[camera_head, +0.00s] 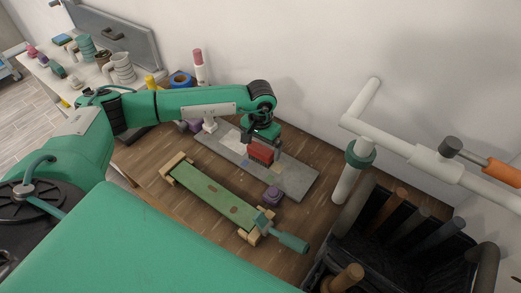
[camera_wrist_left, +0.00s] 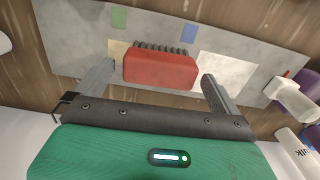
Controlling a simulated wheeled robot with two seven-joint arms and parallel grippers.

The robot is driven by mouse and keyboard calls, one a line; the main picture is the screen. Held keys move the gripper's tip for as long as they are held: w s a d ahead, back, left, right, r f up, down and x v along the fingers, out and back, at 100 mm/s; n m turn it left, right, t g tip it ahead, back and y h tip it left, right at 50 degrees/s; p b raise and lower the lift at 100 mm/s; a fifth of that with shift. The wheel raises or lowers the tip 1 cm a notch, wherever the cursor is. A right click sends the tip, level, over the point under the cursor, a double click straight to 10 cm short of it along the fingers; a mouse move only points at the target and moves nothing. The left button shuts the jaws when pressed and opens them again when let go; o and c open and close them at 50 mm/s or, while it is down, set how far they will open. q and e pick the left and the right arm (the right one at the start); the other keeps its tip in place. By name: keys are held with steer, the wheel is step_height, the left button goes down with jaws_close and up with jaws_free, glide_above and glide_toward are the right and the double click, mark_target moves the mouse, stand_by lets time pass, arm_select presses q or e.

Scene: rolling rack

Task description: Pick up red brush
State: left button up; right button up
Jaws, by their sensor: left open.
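The red brush (camera_head: 261,153) rests on the grey board (camera_head: 298,183) on the wooden table, its dark bristles facing away in the left wrist view (camera_wrist_left: 160,70). My left gripper (camera_head: 262,146) is open just over the brush. In the left wrist view its two fingers (camera_wrist_left: 159,78) stand one on each side of the red body, with a gap at both sides. Contact with the brush cannot be made out. My right gripper is in neither view.
A green plank (camera_head: 212,194) in wooden holders and a teal-handled tool (camera_head: 291,242) lie in front of the board. A purple block (camera_head: 272,194) sits near its edge. White pipes (camera_head: 400,147) and a dark bin (camera_head: 325,262) stand to the right. Bottles stand behind.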

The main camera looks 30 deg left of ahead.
arm_select(q)
steer(key=shift+f+p, duration=0.3)
steer(key=shift+f, duration=0.95)
steer(key=c, duration=1)
